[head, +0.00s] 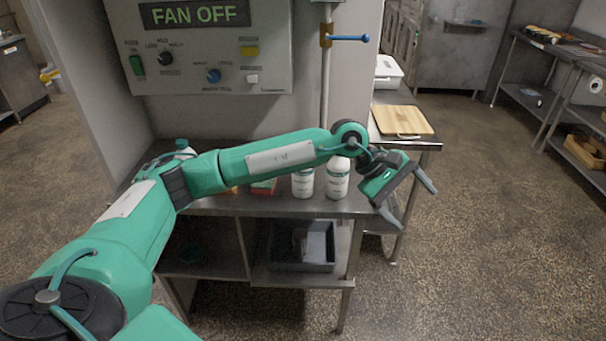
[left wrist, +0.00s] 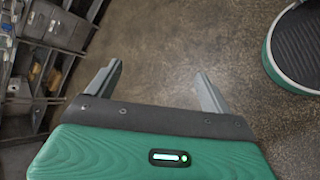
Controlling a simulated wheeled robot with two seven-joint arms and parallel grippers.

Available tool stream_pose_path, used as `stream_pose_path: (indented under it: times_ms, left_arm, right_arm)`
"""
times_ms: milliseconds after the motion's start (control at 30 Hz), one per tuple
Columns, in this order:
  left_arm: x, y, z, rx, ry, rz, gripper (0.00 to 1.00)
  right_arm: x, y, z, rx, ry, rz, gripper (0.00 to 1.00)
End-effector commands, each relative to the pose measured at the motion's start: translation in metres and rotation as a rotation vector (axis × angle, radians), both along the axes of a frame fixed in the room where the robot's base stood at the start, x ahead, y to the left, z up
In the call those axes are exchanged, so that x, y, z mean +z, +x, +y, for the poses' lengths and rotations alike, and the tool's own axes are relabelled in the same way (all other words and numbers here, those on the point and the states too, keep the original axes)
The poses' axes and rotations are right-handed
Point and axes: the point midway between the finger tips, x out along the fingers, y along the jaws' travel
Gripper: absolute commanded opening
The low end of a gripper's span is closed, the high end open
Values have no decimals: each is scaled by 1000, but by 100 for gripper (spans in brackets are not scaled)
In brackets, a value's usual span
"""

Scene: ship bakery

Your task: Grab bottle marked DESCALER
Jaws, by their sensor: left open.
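Two white bottles with green-marked labels stand upright on the steel table, a left one (head: 302,186) and a right one (head: 338,181). Their label words are too small to read, so I cannot tell which is DESCALER. My arm hides the top of the left one. Another bottle with a teal cap (head: 183,145) shows partly behind my arm at the table's left. My left gripper (head: 416,207) is open and empty, right of the right white bottle and apart from it, beyond the table's right edge. In the left wrist view its open fingers (left wrist: 158,70) have only floor between them. My right gripper is not in view.
The steel table (head: 225,205) has a lower shelf with a dark grey bin (head: 303,245). A red and green item (head: 264,187) lies left of the bottles. A vertical pipe with a blue-handled valve (head: 348,38) rises behind them. A cutting board (head: 403,120) lies on the side counter. Floor at right is clear.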

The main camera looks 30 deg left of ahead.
Motion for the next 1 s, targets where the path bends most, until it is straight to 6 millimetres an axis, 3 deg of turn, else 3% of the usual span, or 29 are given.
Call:
stream_pose_path:
  times_ms: [33,200,300,400,500,633,1000]
  left_arm:
    - [4,14,33,-13,137,-53,84]
    - [22,43,147,-55,580,-132,84]
    - [43,49,208,-61,780,-124,84]
    - [62,48,254,-58,922,-96,84]
    - [75,45,282,-55,1006,-70,84]
    - [76,43,298,-55,1051,-49,84]
    - [14,56,310,-56,1052,-47,84]
  right_arm:
    - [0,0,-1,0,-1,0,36]
    - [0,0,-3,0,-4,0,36]
    - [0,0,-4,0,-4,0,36]
    - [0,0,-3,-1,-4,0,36]
    - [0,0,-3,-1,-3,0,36]
    - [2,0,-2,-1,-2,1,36]
    - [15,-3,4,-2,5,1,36]
